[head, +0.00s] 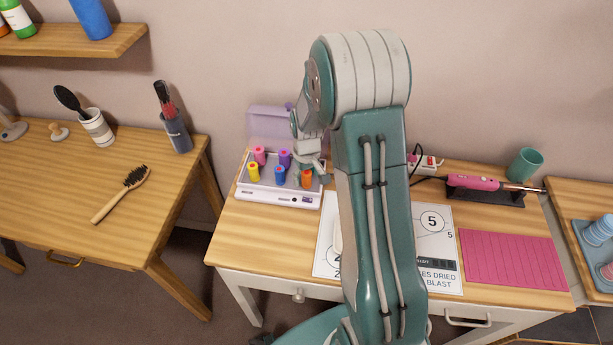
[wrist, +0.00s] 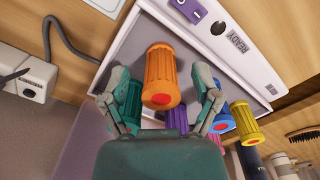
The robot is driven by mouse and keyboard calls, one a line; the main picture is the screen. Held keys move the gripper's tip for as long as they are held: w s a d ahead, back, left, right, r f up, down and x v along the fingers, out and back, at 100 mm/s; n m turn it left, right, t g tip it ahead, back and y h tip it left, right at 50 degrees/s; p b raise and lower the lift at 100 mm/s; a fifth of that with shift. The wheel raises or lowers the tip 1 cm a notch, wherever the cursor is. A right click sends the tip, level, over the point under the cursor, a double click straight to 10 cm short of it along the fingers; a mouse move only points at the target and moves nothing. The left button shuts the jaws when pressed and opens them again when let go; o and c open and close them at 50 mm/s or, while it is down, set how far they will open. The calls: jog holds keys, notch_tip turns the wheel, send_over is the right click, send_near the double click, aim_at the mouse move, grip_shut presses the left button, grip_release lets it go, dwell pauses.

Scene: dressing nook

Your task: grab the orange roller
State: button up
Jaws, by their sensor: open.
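The orange roller (wrist: 162,80) stands in the white heater tray, between the two open fingers of my gripper (wrist: 160,98) in the wrist view. Gaps show on both sides of it, so the fingers look apart from it. In the head view the orange roller (head: 307,178) is at the tray's right end, with my gripper (head: 312,170) close by and partly hidden by my arm. The white heater tray (head: 262,196) also holds yellow, pink, purple and blue rollers. In the wrist view a green roller (wrist: 130,103) is partly hidden behind the left finger.
The purple lid (head: 268,122) stands raised behind the tray. A power strip (head: 428,163), a pink curling iron (head: 474,182) and a green cup (head: 524,164) are to the right. A pink mat (head: 512,260) lies at the front right. A brush (head: 120,195) lies on the left table.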

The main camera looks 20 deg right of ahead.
jog(key=c, duration=1.1)
jog(key=shift+r, duration=0.1)
